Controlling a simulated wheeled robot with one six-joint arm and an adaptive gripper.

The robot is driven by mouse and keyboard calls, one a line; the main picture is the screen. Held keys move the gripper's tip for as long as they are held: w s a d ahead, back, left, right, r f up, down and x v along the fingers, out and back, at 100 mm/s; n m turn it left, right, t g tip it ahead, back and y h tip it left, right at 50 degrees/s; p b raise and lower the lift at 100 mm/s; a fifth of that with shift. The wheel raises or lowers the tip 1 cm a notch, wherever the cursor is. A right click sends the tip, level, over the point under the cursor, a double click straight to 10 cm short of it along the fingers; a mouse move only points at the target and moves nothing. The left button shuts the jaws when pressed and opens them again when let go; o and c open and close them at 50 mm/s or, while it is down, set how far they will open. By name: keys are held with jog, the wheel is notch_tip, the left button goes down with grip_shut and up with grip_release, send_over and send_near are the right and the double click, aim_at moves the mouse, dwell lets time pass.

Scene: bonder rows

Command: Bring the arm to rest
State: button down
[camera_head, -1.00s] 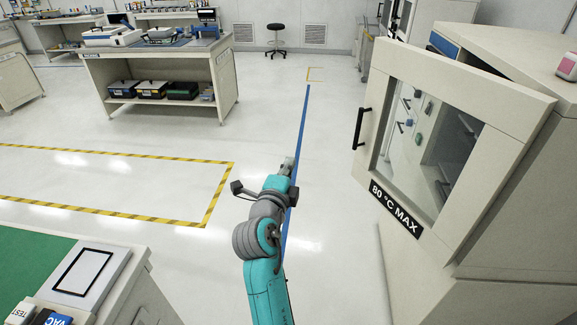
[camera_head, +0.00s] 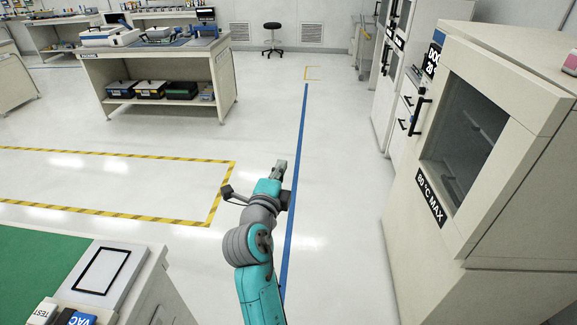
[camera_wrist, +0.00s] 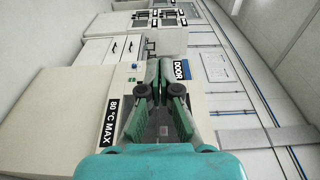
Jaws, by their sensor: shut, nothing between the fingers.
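My arm reaches forward over the open floor, left of the beige cabinet. My gripper (camera_head: 279,169) is at its far end, beside the blue floor line, with nothing held. In the wrist view my gripper (camera_wrist: 160,76) shows its green fingers shut and empty. The cabinet door (camera_head: 462,140), with a dark window, a black handle (camera_head: 421,116) and an "80 °C MAX" label (camera_head: 430,198), looks shut against the cabinet. My gripper is apart from it in the head view.
A bench with a green mat (camera_head: 35,268) and a framed white plate (camera_head: 101,276) stands at lower left. A workbench (camera_head: 165,75) with boxes stands farther back. A stool (camera_head: 273,40) is at the far wall. Floor around the blue line (camera_head: 297,165) is clear.

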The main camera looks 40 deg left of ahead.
jog(key=s+a, duration=0.3)
jog(key=s, duration=0.3)
